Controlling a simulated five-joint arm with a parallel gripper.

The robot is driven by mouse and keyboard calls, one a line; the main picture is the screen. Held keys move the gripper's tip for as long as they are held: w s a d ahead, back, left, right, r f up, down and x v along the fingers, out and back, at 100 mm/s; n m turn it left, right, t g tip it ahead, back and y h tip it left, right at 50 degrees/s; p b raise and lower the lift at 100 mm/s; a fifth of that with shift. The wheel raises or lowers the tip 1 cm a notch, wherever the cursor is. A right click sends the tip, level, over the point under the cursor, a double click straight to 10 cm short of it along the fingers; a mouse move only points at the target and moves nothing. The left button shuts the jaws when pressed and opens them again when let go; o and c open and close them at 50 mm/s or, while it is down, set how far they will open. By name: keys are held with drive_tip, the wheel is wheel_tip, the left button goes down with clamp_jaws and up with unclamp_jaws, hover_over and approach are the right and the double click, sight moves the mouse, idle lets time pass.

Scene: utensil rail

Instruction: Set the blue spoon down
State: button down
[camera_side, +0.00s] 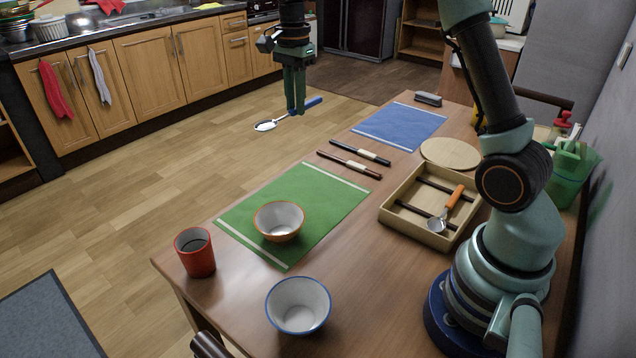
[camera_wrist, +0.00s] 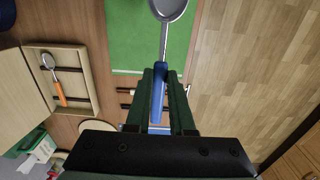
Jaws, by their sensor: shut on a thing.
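My gripper (camera_side: 296,108) is shut on the blue spoon (camera_side: 266,125) and holds it in the air, high above the table's far side. The spoon has a blue handle and a metal bowl, which points left in the side view. In the wrist view the spoon (camera_wrist: 169,8) runs up from between my gripper's fingers (camera_wrist: 160,90), its bowl cut by the top edge over the green mat. The fingers cover part of the handle.
The green mat (camera_side: 330,205) holds an orange-rimmed bowl (camera_side: 279,221). A blue mat (camera_side: 400,125), two dark chopstick bundles (camera_side: 349,165), a wooden tray (camera_side: 410,228) with an orange-handled spoon (camera_side: 446,208), a red cup (camera_side: 195,253) and a blue-rimmed bowl (camera_side: 298,306) are on the table.

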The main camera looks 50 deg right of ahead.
drive_tip(key=w+a+f, duration=0.1)
drive_tip(key=w+a, duration=0.3)
drive_tip(key=a, duration=0.4)
hover_over(267, 201)
wheel_tip(267, 201, down, 15)
drive_tip(key=shift+f, duration=0.15)
drive_tip(key=shift+w+f, duration=0.1)
drive_tip(key=shift+f, duration=2.35)
drive_tip(key=c, duration=0.8)
unclamp_jaws()
drive_tip(key=shift+f, duration=0.15)
